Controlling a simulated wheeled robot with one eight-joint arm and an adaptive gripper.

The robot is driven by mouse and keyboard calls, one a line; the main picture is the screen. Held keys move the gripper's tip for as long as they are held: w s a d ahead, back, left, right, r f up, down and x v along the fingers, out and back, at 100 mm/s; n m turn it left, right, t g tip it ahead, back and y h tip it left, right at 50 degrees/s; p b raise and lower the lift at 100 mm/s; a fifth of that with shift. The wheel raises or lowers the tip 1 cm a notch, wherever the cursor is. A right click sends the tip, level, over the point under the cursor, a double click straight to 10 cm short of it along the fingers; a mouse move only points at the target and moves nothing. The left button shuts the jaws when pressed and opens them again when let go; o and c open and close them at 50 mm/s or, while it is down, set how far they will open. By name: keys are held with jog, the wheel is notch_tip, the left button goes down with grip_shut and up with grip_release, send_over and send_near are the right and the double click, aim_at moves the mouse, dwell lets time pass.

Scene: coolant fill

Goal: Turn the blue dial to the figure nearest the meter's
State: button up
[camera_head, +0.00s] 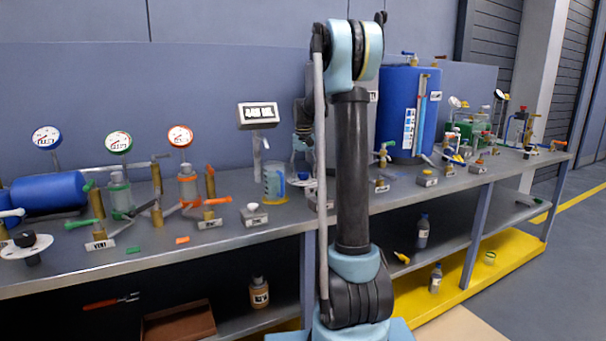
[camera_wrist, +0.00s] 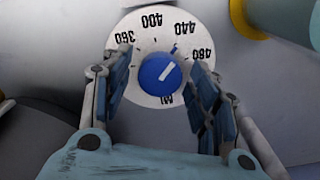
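The blue dial (camera_wrist: 158,76) sits on a round white scale plate (camera_wrist: 138,22) in the wrist view. The figures 360, 400, 440 and 480 run round the plate, upside down in this view. My gripper (camera_wrist: 160,68) is open, one finger on each side of the dial, with gaps on both sides. In the head view the meter (camera_head: 258,115) has a lit display that ends in ML; it seems to read 445, but the digits are blurred. My arm partly hides the area round the dial there.
A beaker with blue fluid (camera_head: 275,184) stands left of my arm on the grey bench (camera_head: 150,262). A small block with a white knob (camera_head: 253,215) is in front of it. A large blue tank (camera_head: 395,105) stands to the right. Gauges and valves fill the left end.

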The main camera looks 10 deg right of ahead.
aim_at(303, 172)
jog(key=c, duration=0.7)
jog(key=shift+c, duration=0.2)
jog(key=shift+n, duration=0.3)
jog(key=o, duration=1.1)
notch_tip(303, 172, up, 12)
jog(key=shift+f, duration=0.1)
